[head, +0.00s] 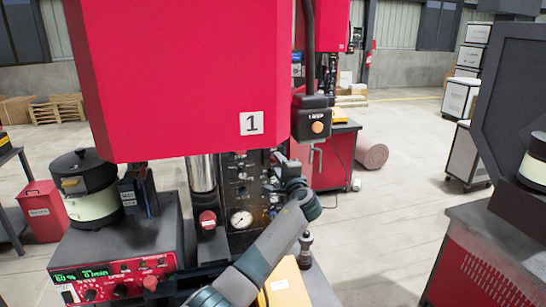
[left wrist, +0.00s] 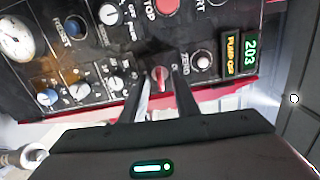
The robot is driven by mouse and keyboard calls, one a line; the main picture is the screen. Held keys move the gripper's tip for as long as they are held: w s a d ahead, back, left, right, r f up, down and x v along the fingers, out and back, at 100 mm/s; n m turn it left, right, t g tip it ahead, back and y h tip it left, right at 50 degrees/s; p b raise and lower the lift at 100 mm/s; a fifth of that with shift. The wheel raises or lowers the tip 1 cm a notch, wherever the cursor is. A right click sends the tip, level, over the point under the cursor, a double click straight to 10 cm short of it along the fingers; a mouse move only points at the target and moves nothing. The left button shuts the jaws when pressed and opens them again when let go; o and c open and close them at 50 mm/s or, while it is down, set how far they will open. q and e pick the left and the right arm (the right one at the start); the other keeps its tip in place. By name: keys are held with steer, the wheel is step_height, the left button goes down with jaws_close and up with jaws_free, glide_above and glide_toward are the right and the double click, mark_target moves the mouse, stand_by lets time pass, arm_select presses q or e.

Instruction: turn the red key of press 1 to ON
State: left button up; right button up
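Press 1 (head: 180,75) is the large red machine with a "1" plate. Its dark control panel (head: 236,190) with a gauge is below the red housing. A small gap seems to show beside the key; contact is unclear. In the head view my left gripper (head: 288,168) is at the panel's right side, and its fingertips and the key are hidden. My right gripper is not in view.
A bowl feeder (head: 88,190) stands on a controller box (head: 115,275) at the left. A button box (head: 313,119) hangs right of the press housing. Open floor lies to the right.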

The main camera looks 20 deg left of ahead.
arm_select(q)
steer(key=v, duration=0.6)
stand_by(0.3)
stand_by(0.4)
